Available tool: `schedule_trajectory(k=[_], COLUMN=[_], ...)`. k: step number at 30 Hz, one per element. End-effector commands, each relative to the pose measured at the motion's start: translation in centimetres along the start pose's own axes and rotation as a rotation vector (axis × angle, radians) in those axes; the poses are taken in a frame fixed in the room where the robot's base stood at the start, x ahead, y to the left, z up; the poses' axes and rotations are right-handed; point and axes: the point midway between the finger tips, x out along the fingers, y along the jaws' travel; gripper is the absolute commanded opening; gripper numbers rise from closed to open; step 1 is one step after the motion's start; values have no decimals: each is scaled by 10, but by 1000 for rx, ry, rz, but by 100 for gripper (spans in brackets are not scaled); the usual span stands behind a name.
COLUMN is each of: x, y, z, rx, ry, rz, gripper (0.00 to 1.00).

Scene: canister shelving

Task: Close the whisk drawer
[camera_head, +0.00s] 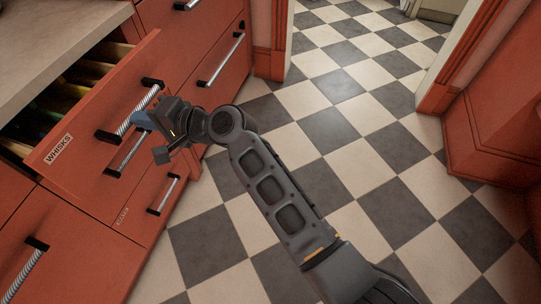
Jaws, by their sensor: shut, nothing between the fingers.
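The whisk drawer (85,130) is a red drawer at the left, with a "WHISKS" label on its front. It stands pulled out from under the pale counter, and its inside shows dark with some yellowish and greenish items. Its metal bar handle (137,113) with black ends is on the front. My gripper (145,121) is at the right part of the drawer front, by the handle. It is shut and empty. I cannot tell whether it touches the handle or the front, as the gripper body hides part of that area.
The pale countertop (50,35) is above the drawer. Other red drawers with bar handles (221,60) are beside and below it and look shut. A checkered floor (330,125) is open to the right. A red-framed doorway and red cabinet (495,125) stand at the far right.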

Motion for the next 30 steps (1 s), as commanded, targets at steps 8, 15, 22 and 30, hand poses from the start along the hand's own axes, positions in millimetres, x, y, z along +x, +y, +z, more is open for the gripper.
schedule_trajectory(k=[8, 15, 22, 30], x=[74, 115, 134, 139], y=[-9, -19, -25, -29], z=[1, 0, 0, 0], rx=[-2, 0, 0, 0], ry=[-3, -1, -1, 2], rz=[-1, -1, 0, -3], gripper=[0, 0, 0, 0])
